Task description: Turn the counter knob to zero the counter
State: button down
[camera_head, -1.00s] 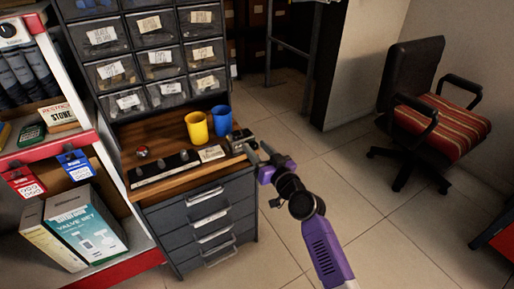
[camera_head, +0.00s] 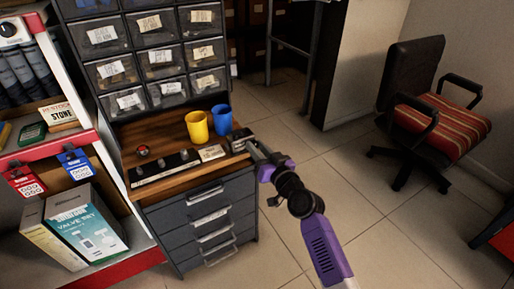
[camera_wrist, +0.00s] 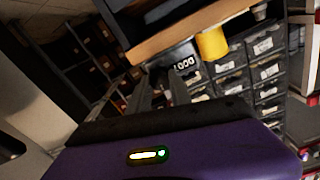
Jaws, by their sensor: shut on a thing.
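The counter (camera_head: 238,143) is a small dark box at the right end of the wooden worktop. In the wrist view its dark face (camera_wrist: 170,56) shows white digits that look like zeros, partly cut off by my fingers. My gripper (camera_head: 257,148) reaches the counter's right side from the right, with its fingers close together at that side. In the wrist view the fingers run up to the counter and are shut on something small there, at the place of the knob. The knob itself is hidden by the fingers.
A yellow cup (camera_head: 197,126) and a blue cup (camera_head: 222,119) stand behind the counter. A strip with dark knobs (camera_head: 165,167) and a red-topped round object (camera_head: 143,151) lie left on the worktop. Drawers rise behind. The floor at right is open up to an office chair (camera_head: 430,110).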

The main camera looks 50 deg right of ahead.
jog(key=m, duration=0.4)
jog(key=shift+m, duration=0.4)
jog(key=m+p, duration=0.1)
jog(key=m, duration=0.3)
jog(key=m+p, duration=0.1)
jog(key=m, duration=0.4)
jog(key=shift+d, duration=0.1)
jog(key=shift+f+m+p, duration=0.1)
jog(key=shift+m+p, duration=0.45)
jog(key=shift+m, duration=1.15)
jog(key=c, duration=1.2)
grip_release()
jog(key=shift+f, duration=0.15)
